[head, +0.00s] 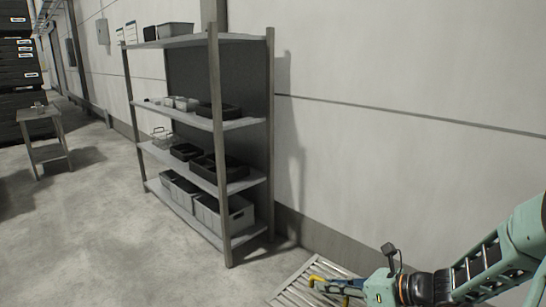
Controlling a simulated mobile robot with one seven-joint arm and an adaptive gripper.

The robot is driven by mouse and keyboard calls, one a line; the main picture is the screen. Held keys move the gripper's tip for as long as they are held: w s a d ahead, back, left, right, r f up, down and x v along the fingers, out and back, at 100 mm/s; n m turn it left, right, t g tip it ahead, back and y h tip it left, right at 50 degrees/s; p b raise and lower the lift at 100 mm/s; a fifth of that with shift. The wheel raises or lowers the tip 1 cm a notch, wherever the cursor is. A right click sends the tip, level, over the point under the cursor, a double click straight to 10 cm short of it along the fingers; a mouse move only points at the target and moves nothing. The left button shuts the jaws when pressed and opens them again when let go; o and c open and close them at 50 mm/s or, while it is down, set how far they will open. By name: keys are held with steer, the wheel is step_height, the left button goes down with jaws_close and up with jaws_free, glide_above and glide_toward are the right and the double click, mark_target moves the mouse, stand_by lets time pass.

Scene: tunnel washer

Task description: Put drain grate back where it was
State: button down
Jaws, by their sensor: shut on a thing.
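The drain grate (294,290) is a pale metal panel with parallel slats, at the bottom edge of the head view, right of the shelf's foot. Its lower part is cut off by the frame and its right part is hidden behind my gripper.
A grey metal shelf (219,150) with bins and black trays stands against the pale wall (400,90). A small table (40,130) and stacked black crates (18,75) are at far left. The concrete floor (110,235) before the shelf is clear.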

step_height(320, 180, up, 14)
steer(key=p, duration=1.6)
steer(key=shift+f, duration=0.2)
